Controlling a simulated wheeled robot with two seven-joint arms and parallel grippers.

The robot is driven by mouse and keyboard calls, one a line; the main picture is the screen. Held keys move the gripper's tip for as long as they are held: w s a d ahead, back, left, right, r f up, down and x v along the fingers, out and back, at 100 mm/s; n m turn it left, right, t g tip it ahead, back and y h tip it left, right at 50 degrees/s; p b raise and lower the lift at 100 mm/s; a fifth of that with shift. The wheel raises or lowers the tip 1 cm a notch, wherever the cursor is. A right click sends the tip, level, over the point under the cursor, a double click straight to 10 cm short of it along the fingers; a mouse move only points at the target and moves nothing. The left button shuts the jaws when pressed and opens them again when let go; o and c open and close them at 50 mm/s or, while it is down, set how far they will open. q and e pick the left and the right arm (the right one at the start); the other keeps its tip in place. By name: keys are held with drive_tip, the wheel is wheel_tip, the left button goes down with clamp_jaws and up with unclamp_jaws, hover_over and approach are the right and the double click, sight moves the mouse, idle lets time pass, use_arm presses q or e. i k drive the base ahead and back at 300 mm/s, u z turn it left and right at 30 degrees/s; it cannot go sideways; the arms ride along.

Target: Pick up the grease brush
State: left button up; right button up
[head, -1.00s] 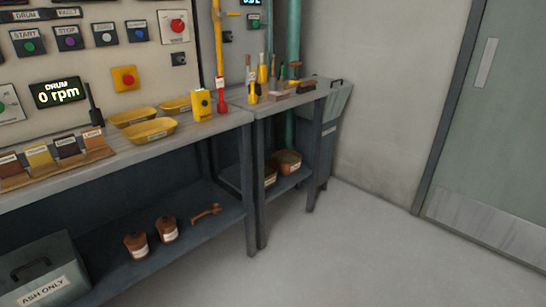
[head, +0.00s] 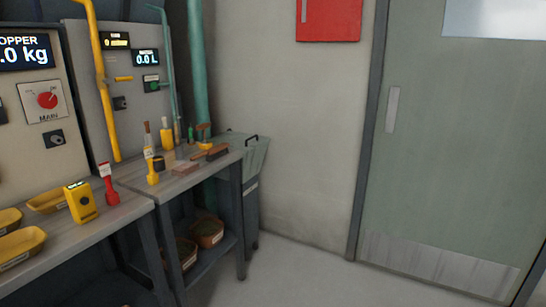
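Several small tools stand and lie on the far bench (head: 190,172). A brown wooden-looking tool (head: 215,152) lies near its right end, and a flat brown block (head: 186,168) lies at its front. A yellow upright tool with a pale label (head: 152,168) stands near the left front. Thin upright handles (head: 147,133) and a yellow bottle-like item (head: 166,138) stand behind it. The items are too small for me to tell which one is the grease brush. Neither of my grippers shows in the head view.
Brown bins (head: 207,232) sit on the far bench's lower shelf. A grey-green lidded bin (head: 250,165) stands beside it. The floor (head: 285,280) at right is clear.

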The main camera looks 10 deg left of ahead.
sight(175, 125)
drive_tip(key=z, duration=0.35)
drive_tip(key=i, duration=2)
drive_tip(key=u, duration=0.65)
drive_tip(key=i, duration=1.65)
drive_tip(key=u, duration=1.15)
